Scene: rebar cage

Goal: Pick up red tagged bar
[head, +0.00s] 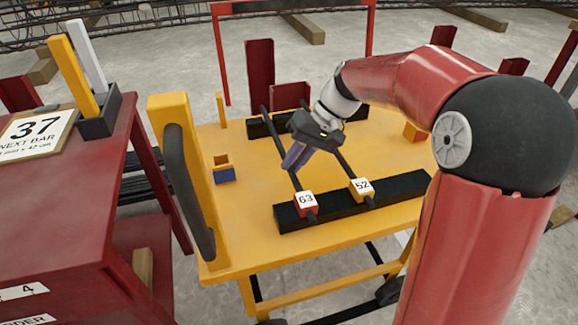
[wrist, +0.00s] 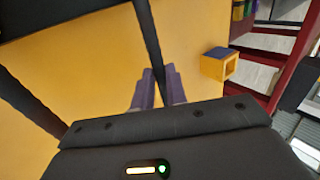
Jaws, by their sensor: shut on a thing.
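The red tagged bar (head: 279,139) is a dark rod with a red block marked 63 (head: 306,200) at its near end. It lies across two black rests on the yellow table. My gripper (head: 294,158) is shut on this bar around its middle, its purple fingers on either side of it. In the wrist view the bar (wrist: 149,35) runs down between the fingertips (wrist: 158,88). A second bar with a yellow-orange block marked 52 (head: 362,188) lies parallel to the right. I cannot tell any gap between the held bar and the rests.
The yellow table (head: 245,245) has a near black rest (head: 400,190) and a far one (head: 258,130). A small blue and yellow box (head: 224,174) stands left of the bars. A tall yellow post (head: 180,170) is at the table's left edge. A red bench with a "37" sign (head: 36,132) stands further left.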

